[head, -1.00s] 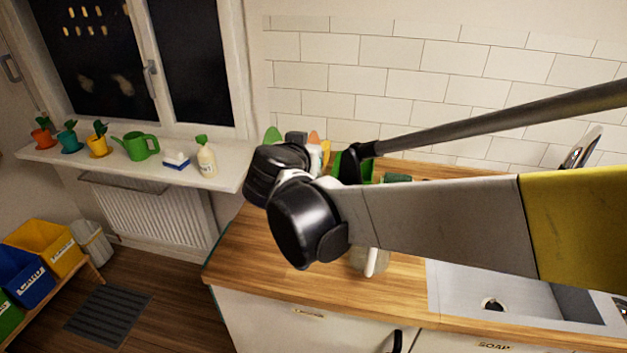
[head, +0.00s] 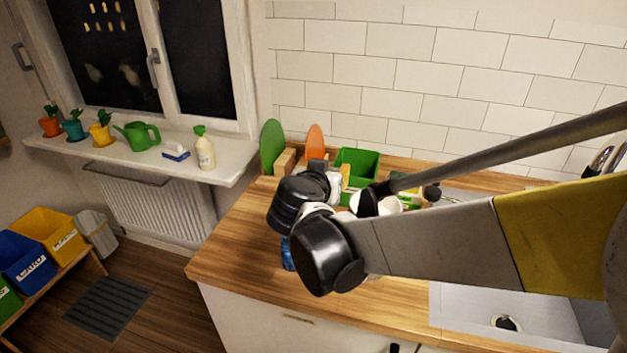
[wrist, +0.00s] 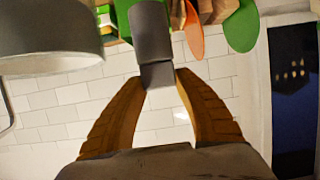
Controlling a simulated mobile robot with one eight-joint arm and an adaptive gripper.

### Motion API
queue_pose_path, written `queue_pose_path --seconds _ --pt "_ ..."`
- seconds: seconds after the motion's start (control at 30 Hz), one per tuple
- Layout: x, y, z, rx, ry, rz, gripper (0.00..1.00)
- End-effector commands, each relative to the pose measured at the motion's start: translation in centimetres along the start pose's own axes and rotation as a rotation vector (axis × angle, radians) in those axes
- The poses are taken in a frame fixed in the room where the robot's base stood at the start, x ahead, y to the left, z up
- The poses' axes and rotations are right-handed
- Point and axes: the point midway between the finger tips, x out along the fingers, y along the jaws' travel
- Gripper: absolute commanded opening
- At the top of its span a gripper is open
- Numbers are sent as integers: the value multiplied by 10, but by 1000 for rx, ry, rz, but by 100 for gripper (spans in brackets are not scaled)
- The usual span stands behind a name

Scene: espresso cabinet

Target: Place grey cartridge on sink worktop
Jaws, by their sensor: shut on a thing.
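The grey cartridge (wrist: 152,45) is between the tips of my gripper's two orange-brown fingers (wrist: 160,78) in the wrist view, and my gripper is shut on it. The wrist view is upside down, with the cartridge pointing up in the picture. In the head view my black wrist joints hide the fingers. The wooden sink worktop (head: 238,245) runs below my arm, with the sink (head: 455,312) at its right. The cartridge appears held in the air; its height above the worktop cannot be told.
A green crate (head: 356,160), a green board (head: 271,146) and an orange board (head: 314,142) stand at the back by the tiled wall. White dishes (head: 385,203) are partly hidden by my arm. The worktop's front left is clear. A soap bottle (head: 204,150) stands on the windowsill.

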Motion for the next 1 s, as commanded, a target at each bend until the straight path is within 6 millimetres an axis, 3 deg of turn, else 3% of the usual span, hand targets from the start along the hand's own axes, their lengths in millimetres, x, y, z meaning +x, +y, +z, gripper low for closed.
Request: queue_pose_path --seconds 0.03,0.1,0.3,0.57,0.8,1.0 --pt "8 0 19 0 0 0 0" --pt "15 0 40 0 0 0 0" --pt "30 0 82 0 0 0 0" --pt "37 0 100 0 0 0 0" --pt "49 0 135 0 0 0 0" --pt "49 0 135 0 0 0 0"
